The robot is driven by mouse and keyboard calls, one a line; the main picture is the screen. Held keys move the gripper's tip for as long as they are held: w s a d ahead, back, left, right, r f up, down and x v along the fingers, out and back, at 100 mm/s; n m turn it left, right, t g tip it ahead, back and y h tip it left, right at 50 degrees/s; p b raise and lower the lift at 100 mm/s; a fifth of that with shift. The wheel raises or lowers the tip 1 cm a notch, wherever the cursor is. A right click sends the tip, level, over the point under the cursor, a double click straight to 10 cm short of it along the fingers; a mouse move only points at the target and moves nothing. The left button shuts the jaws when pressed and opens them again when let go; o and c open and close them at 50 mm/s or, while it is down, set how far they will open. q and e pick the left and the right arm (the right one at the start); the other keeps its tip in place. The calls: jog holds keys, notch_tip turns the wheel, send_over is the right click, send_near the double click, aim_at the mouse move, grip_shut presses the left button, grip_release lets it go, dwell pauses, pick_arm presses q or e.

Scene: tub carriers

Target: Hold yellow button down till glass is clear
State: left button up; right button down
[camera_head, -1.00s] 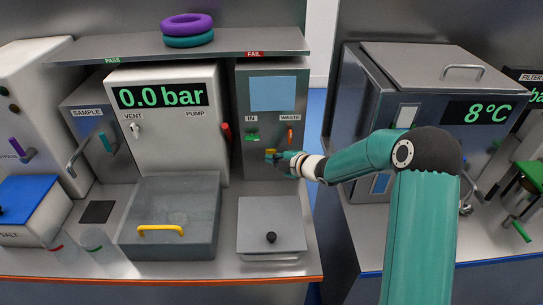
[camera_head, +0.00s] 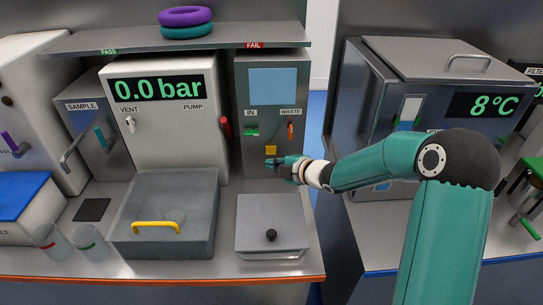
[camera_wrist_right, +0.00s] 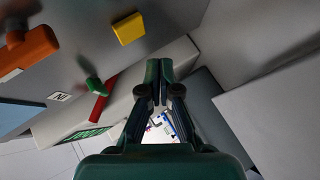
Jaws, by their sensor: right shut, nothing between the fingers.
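The yellow button (camera_head: 271,150) is a small square block on the grey panel under the IN and WASTE handles. It also shows in the right wrist view (camera_wrist_right: 129,28). The glass (camera_head: 272,86) above it in the head view is a pale blue, evenly coloured pane. My right gripper (camera_head: 268,162) is shut and empty, just below the button. In the right wrist view its closed fingertips (camera_wrist_right: 159,64) are apart from the button. My left gripper is not in view.
The green IN handle (camera_head: 252,131) and orange WASTE handle (camera_head: 290,130) sit close above the button. A lidded grey box (camera_head: 270,215) with a black knob stands below. A grey box with a yellow handle (camera_head: 155,225) is to its left.

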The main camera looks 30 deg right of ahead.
jog(key=shift+s+a+b, duration=0.35)
jog(key=shift+s, duration=0.2)
jog(key=shift+s+a+b, duration=0.3)
jog(key=shift+s+a, duration=0.05)
jog(key=shift+s, duration=0.2)
